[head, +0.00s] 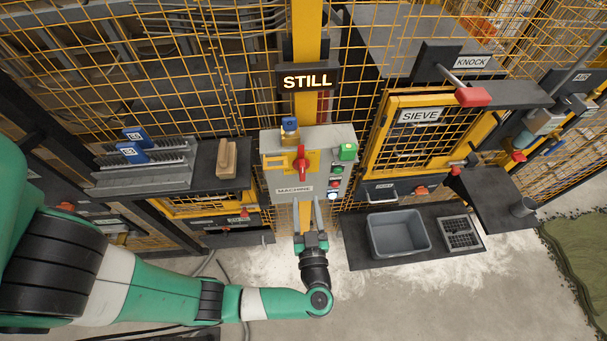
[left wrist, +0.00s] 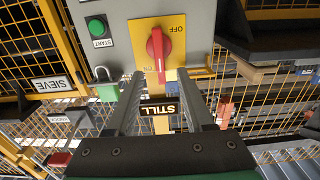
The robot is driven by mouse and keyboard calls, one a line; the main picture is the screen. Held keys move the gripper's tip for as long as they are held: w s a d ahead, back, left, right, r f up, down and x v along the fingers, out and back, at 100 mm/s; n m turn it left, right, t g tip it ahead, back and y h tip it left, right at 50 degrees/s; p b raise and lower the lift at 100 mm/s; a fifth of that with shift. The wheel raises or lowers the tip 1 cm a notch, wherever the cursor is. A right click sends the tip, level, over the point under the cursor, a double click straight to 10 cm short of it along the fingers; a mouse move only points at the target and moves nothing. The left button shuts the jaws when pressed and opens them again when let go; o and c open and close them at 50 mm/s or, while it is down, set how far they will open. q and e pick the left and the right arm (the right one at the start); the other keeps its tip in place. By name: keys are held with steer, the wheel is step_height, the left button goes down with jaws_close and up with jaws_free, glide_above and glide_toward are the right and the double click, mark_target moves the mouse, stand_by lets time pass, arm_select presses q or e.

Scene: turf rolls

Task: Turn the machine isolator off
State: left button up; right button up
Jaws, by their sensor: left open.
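The machine isolator is a red rotary handle (head: 301,162) on a yellow plate, on the front of the grey box (head: 327,183) labelled MACHINE. The red handle also shows in the left wrist view (left wrist: 157,46), standing nearly upright in the picture, its narrow end pointing away from the upside-down OFF word (left wrist: 176,28). My left gripper (head: 308,207) is open and empty, just below the box in the head view. In the left wrist view its two fingers (left wrist: 160,92) lie either side of the handle's line, seemingly short of it. My right gripper is not in view.
A lit STILL sign (head: 307,82) hangs above the box. Shelves with a wooden block (head: 227,158) stand left. The SIEVE gate (head: 420,117) and grey tub (head: 399,234) are right.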

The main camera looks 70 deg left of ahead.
mark_target(303, 174)
arm_select(q)
steer(key=x, duration=1)
jaws_close()
